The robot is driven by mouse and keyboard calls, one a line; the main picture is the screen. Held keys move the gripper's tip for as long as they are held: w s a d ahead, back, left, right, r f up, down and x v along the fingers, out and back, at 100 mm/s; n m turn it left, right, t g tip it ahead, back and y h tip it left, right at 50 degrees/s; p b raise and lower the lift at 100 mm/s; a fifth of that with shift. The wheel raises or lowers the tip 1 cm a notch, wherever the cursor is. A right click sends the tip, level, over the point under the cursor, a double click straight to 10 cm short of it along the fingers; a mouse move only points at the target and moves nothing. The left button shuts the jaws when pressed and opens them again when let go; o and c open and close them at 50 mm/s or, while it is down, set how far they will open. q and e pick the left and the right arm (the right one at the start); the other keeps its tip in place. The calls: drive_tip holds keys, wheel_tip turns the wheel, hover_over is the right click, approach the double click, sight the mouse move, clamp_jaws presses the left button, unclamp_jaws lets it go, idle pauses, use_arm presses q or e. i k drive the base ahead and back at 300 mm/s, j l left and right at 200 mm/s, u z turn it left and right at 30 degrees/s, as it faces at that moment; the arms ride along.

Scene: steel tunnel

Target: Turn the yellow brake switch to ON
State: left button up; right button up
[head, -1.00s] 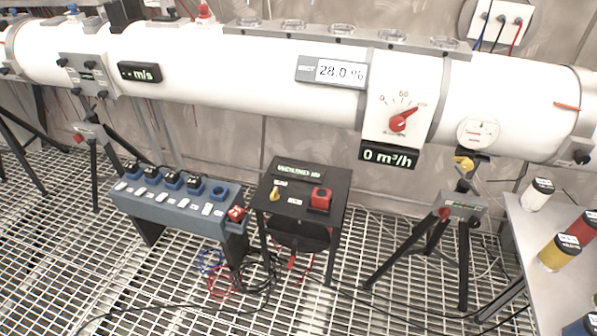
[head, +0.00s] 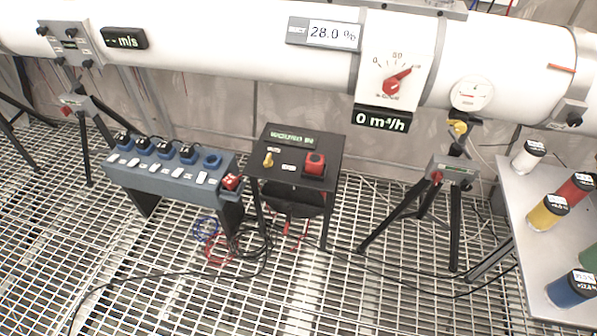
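The yellow brake switch (head: 268,160) is a small knob on the top left of a black box-like stand (head: 325,146). A red switch (head: 315,163) sits to its right on the same top. A green-lit display (head: 293,138) runs along the back of that top; its text is too small to read surely. The small labels beside the switch are also too small to read, so I cannot tell its setting. Neither of my grippers shows in the head view.
A blue-grey socket box (head: 165,173) stands left of the black stand, with cables on the grating between them. A tripod (head: 455,172) and a grey table (head: 510,190) with coloured cans are to the right. A white pipe (head: 220,40) runs behind. Open grating lies in front.

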sight(267, 162)
drive_tip(key=i+j+z, duration=0.25)
drive_tip(key=j, duration=0.4)
drive_tip(key=i+j+z, duration=0.1)
drive_tip(key=i+j, duration=0.15)
drive_tip(key=i+j+z, duration=0.1)
drive_tip(key=j, duration=0.35)
drive_tip(key=i, duration=0.05)
